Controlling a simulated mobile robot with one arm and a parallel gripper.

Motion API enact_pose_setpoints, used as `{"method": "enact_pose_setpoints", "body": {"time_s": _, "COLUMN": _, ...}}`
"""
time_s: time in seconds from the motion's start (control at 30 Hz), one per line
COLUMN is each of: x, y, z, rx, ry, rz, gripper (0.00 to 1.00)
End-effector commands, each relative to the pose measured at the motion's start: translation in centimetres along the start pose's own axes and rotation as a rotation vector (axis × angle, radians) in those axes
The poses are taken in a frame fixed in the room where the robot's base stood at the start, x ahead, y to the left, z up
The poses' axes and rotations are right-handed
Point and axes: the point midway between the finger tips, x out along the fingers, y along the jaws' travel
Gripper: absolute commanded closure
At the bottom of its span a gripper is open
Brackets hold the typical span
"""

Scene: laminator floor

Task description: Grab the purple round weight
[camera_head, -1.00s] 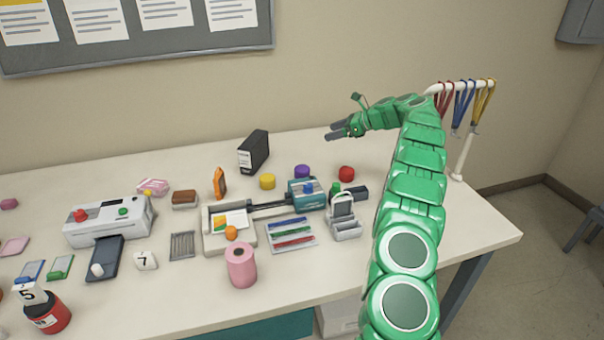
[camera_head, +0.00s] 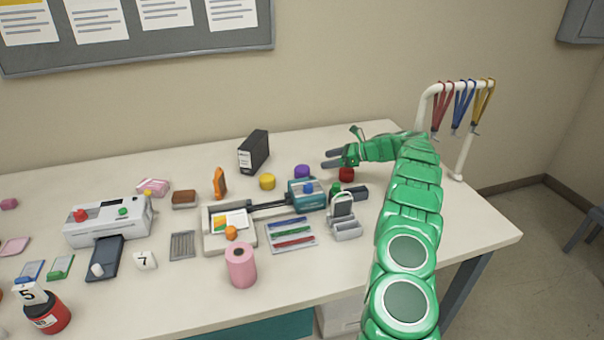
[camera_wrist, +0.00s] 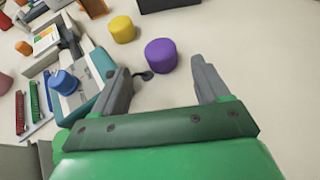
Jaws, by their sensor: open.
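The purple round weight (camera_head: 302,171) stands on the table behind the teal block of the laminator-like device. My gripper (camera_head: 328,159) is open and empty, to the right of the weight and above the table in the head view.
A yellow round weight (camera_head: 267,181) stands left of the purple one, and a red one (camera_head: 346,174) stands under my gripper. A black binder (camera_head: 254,151) is behind. The teal block (camera_head: 306,194) is close in front. A lanyard stand (camera_head: 462,150) is at right.

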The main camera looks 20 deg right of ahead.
Motion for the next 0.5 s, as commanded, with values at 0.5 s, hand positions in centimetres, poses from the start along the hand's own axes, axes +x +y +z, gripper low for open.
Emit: {"method": "enact_pose_setpoints", "body": {"time_s": 0.5, "x": 4.0, "y": 0.1, "z": -1.6, "rx": 0.001, "ry": 0.000, "rz": 0.004, "gripper": 0.25}}
